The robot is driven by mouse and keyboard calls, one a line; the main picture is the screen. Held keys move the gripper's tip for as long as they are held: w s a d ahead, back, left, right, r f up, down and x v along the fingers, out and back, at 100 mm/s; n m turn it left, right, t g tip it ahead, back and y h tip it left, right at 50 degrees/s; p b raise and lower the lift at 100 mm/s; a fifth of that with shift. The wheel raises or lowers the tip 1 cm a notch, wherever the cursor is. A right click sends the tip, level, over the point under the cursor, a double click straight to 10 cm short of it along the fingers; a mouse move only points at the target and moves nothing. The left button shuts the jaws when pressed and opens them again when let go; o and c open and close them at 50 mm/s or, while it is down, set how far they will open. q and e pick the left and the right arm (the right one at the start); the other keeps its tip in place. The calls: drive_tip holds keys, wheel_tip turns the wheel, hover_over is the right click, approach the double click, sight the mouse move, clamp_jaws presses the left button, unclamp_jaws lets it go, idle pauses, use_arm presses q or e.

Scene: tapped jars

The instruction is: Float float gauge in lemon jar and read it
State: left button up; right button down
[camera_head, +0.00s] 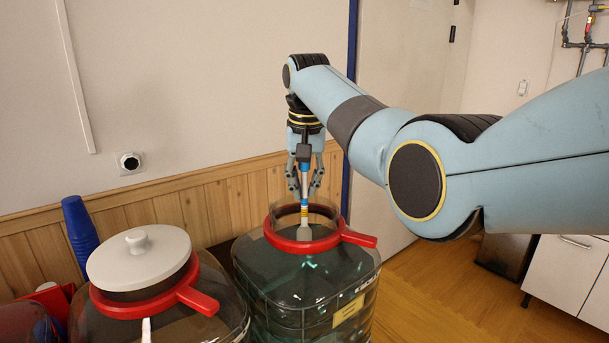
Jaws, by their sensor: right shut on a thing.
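The lemon jar seems to be the open clear square jar (310,292) with a red collar; its yellow label (348,311) is too small to read. My right gripper (304,190) is above its mouth, pointing down. It is shut on the float gauge (305,213), a thin upright stem with blue, red and yellow bands and a grey lower end. The gauge's lower end is at the jar's mouth, seen through the clear neck. Whether it touches the liquid I cannot tell. My left gripper is not in view.
A second jar (160,328) with a red collar and a white lid (138,255) stands close on the left. Blue stacked cups (80,232) stand behind it, near a wood-panelled wall. A white cabinet (570,275) is at the right. The floor between is clear.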

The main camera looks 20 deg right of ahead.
sight(305, 227)
drive_tip(key=shift+f+b, duration=1.3)
drive_tip(key=shift+f, duration=2.35)
